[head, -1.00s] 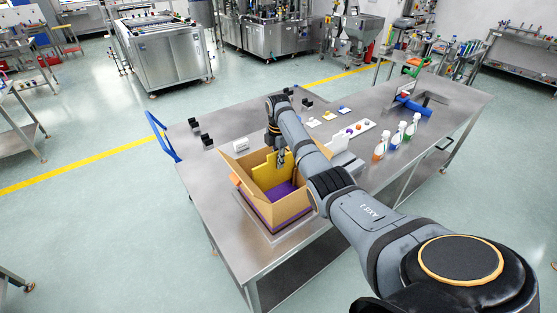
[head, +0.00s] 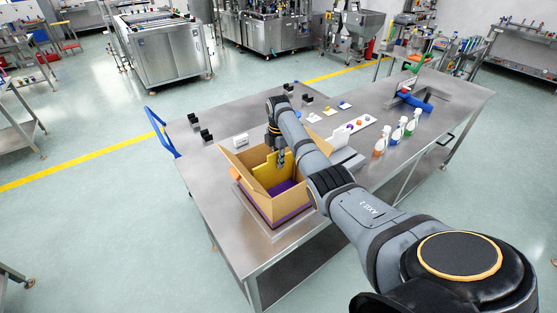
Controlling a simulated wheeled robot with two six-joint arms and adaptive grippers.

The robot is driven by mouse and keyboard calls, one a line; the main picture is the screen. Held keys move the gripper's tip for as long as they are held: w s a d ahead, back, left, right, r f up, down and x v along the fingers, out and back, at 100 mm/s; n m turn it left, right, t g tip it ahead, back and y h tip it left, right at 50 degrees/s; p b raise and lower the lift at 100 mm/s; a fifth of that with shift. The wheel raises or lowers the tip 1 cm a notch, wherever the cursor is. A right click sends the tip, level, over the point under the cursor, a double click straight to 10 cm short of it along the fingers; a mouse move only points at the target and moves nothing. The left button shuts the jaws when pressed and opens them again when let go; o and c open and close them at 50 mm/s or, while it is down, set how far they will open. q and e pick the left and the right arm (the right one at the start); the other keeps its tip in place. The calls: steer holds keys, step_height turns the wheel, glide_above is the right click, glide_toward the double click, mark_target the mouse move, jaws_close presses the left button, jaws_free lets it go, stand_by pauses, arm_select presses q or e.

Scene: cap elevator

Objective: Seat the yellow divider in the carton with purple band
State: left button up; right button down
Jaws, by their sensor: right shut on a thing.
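The open cardboard carton (head: 251,196) with a purple band (head: 255,205) stands on the near left part of the steel table, its flaps folded out. The yellow divider (head: 267,174) is upright inside the carton, towards its far side. The purple carton floor shows below it. My right gripper (head: 281,157) points down at the divider's top edge and is shut on it. My arm hides the carton's right side, and I cannot tell whether the divider touches the floor. My left gripper is not in view.
Several spray bottles (head: 397,134) stand on the right of the steel table (head: 215,180). A white strip with small coloured pieces (head: 350,130) lies behind my arm. Small black blocks (head: 206,136) and a white box (head: 240,140) stand beyond the carton.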

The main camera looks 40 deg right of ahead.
mark_target(279, 171)
steer(key=shift+f+b, duration=1.45)
steer(key=shift+f, duration=1.3)
steer(key=c, duration=1.4)
jaws_free()
steer(key=shift+r, duration=0.25)
step_height(279, 171, up, 12)
steer(key=shift+f, duration=0.2)
